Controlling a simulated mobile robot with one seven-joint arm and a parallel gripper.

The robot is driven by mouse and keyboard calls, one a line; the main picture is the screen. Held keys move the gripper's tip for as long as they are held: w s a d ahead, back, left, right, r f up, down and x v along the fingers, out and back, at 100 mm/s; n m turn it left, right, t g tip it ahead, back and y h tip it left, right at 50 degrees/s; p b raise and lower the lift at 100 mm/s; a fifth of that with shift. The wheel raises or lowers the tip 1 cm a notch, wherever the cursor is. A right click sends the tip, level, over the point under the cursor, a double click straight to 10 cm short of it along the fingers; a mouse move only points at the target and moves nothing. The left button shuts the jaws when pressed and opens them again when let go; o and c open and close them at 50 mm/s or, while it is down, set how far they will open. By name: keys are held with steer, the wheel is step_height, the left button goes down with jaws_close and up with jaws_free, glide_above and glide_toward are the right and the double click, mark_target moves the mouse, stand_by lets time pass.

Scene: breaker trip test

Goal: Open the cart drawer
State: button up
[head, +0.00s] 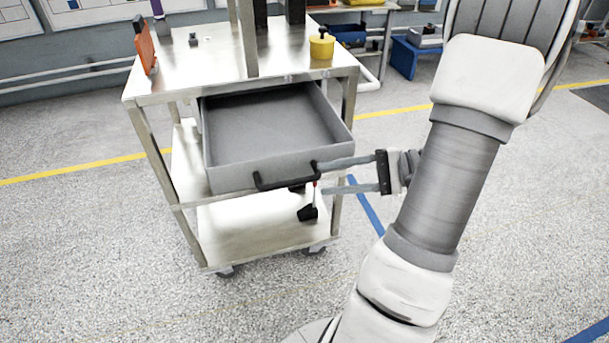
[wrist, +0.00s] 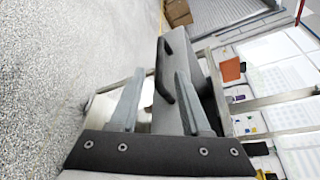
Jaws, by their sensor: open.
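The cart drawer (head: 270,125) is a grey box pulled well out from under the top of the metal cart (head: 225,78). Its inside looks empty. A black bar handle (head: 287,178) runs along its front face. My gripper (head: 320,179) is open at the right end of the handle, one finger above and one below in the head view. In the wrist view the two fingers (wrist: 160,92) stand apart, with the handle (wrist: 165,70) beyond and between their tips. I cannot tell whether a finger touches the handle.
The cart top carries an orange panel (head: 146,47) and a yellow round object (head: 321,45). A lower shelf (head: 255,225) lies beneath the drawer, with a dark object (head: 308,212) near its right end. The floor in front of the cart is clear.

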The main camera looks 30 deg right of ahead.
steer(key=p+v, duration=0.1)
steer(key=v, duration=0.8)
